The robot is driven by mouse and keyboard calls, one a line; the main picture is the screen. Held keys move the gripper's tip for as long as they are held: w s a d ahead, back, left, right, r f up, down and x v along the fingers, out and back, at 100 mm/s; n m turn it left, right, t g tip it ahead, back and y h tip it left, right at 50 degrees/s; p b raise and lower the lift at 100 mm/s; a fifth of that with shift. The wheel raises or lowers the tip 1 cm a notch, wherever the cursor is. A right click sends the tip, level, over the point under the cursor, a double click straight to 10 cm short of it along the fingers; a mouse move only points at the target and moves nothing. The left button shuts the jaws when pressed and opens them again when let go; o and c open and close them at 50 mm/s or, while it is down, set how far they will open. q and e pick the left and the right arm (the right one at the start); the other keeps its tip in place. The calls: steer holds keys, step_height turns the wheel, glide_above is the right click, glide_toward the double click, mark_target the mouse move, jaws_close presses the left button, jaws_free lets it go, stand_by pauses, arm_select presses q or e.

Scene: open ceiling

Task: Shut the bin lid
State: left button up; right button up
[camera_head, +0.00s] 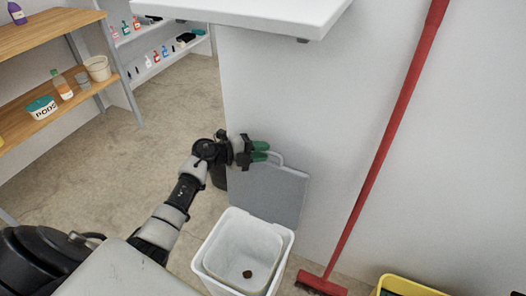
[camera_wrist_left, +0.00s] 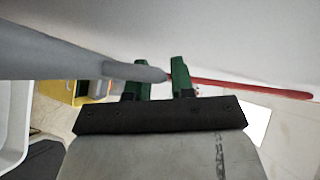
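The white bin (camera_head: 212,252) stands on the floor with its mouth uncovered. Its grey lid (camera_head: 270,195) stands raised at the back of the bin, near the white wall, with a looped handle at its top. My left gripper (camera_head: 268,151) is at the lid's top edge, beside the handle. Its green fingers are apart in the left wrist view (camera_wrist_left: 160,78). There, a grey bar (camera_wrist_left: 95,69) crosses in front of one finger and ends near the other; I cannot tell whether they touch. My right gripper is not in view.
A small brown thing (camera_head: 247,274) lies inside the bin. A red broom (camera_head: 375,165) leans right of it, and a yellow container (camera_head: 405,286) stands at the lower right. A white countertop (camera_head: 255,12) juts out above. Wooden shelves (camera_head: 50,35) stand left; the floor between is clear.

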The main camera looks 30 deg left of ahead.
arm_select(q)
steer(key=shift+w+d, duration=0.25)
steer(key=shift+w, duration=0.05)
steer(key=shift+c, duration=0.4)
jaws_close()
steer(key=shift+f, duration=0.1)
